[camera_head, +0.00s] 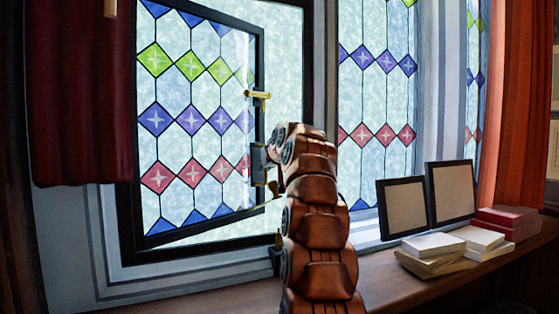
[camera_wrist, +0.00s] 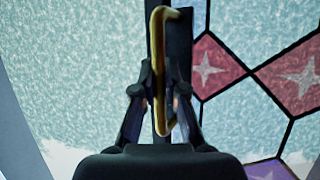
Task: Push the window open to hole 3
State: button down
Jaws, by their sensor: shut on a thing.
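The window sash (camera_head: 198,130) has clear, green, blue and red diamond panes in a dark frame. It stands swung away from the window frame (camera_head: 306,60), with a gap at its right edge. A brass catch (camera_head: 258,95) sits on that edge. My gripper (camera_head: 262,165) is at the lower part of the sash edge, partly hidden by my arm. In the wrist view my gripper (camera_wrist: 163,105) is shut on a brass bar (camera_wrist: 157,60) with bent ends, beside the dark sash edge (camera_wrist: 181,50). I cannot make out any numbered holes.
The wooden sill (camera_head: 210,298) runs below. To the right are two framed panels (camera_head: 403,208), white boxes (camera_head: 433,245) and red boxes (camera_head: 507,217). A red curtain (camera_head: 80,90) hangs at the left.

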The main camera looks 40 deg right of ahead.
jog(key=shift+w+a+p, duration=0.1)
jog(key=shift+w+p, duration=0.6)
jog(key=shift+w, duration=0.7)
jog(key=c, duration=1.2)
grip_release()
jog(key=v, duration=1.2)
